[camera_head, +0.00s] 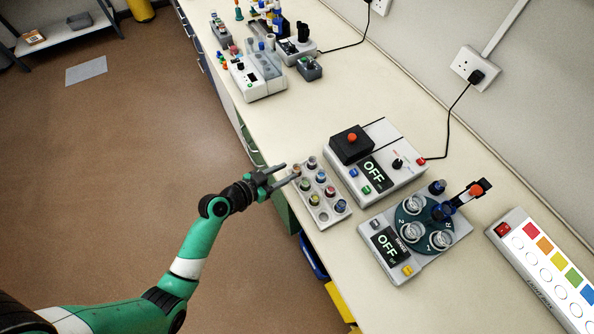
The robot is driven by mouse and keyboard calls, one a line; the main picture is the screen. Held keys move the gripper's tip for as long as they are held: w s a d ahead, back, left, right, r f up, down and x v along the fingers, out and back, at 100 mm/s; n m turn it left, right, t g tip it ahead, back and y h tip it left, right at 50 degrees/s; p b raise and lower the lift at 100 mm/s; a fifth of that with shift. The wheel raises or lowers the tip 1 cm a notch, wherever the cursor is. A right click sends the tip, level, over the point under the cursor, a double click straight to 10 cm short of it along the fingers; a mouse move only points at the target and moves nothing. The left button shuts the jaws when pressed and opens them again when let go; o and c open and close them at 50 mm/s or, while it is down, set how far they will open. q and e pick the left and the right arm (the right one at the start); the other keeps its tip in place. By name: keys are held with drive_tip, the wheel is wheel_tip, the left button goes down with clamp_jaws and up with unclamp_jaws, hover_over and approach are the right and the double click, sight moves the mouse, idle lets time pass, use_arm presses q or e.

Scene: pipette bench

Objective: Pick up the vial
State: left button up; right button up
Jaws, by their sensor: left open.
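Several small vials with coloured caps, one of them a blue-capped vial (340,206), stand in a grey rack (325,221) near the bench's front edge. Which vial the task means cannot be told. My left gripper (284,174) is open at the rack's upper left corner. Whether a finger touches that vial cannot be told. Nothing shows between the fingers. My right gripper is not in view.
Right of the rack are a device reading OFF (385,165) and a round-plate device (411,243), also reading OFF. A colour-chart panel (548,268) lies at the far right. More equipment, including a white unit (258,84), stands farther up the bench (300,120). Bare bench separates them.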

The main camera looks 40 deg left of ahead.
sight(294, 169)
use_arm(q)
drive_tip(key=x, duration=0.5)
drive_tip(key=shift+w+d+b, duration=0.15)
drive_tip(key=shift+b, duration=0.15)
clamp_jaws()
